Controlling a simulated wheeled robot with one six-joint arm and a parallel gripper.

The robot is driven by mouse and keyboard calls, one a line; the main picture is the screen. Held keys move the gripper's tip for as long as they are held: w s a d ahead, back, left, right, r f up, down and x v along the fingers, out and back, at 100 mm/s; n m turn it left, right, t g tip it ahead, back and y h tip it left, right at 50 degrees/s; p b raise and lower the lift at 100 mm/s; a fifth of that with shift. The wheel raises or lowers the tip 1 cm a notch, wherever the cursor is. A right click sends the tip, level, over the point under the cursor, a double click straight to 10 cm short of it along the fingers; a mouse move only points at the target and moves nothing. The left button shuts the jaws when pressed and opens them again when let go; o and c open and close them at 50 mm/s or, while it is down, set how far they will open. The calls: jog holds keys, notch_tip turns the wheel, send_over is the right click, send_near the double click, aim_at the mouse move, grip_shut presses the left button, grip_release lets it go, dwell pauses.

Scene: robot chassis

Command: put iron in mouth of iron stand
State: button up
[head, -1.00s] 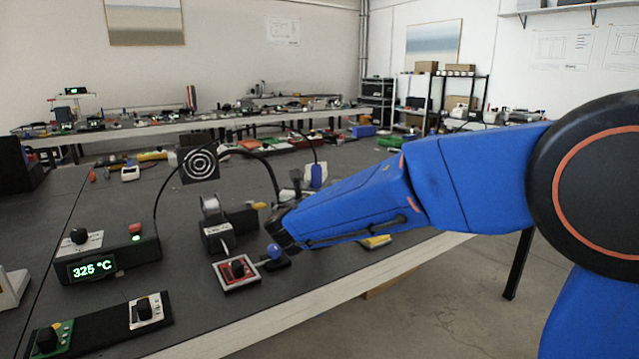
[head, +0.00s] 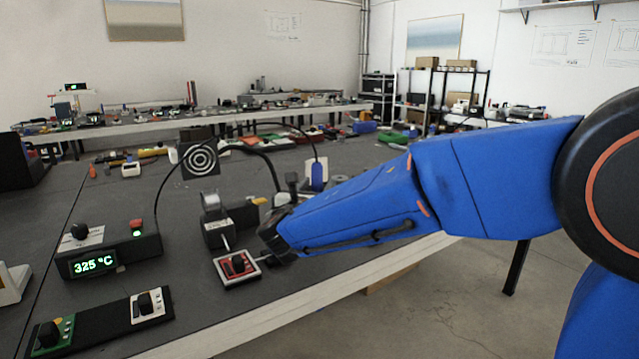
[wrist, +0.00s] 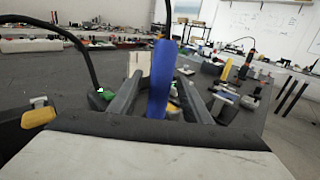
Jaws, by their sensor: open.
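The iron has a blue handle (wrist: 158,85) with a black cord from its top. In the wrist view it shows upright between the two dark fingers of my gripper (wrist: 160,92); I cannot tell whether either finger touches it. A blue upright piece (head: 317,173) with a thin cord, likely the iron, shows behind my arm in the head view. My gripper (head: 272,238) is open, low over the table's front part. The likely iron stand is a black block (head: 242,216) with a yellow pad, left of my gripper; its mouth is not clear.
A station (head: 108,252) reading 325 °C stands at the left. Cords arch above the table.

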jog(key=s+a, duration=0.2)
jog(key=s, duration=1.1)
jog(key=shift+s+a, duration=0.3)
jog(key=shift+s, duration=0.05)
notch_tip(320, 180, up, 10)
dwell(0.7)
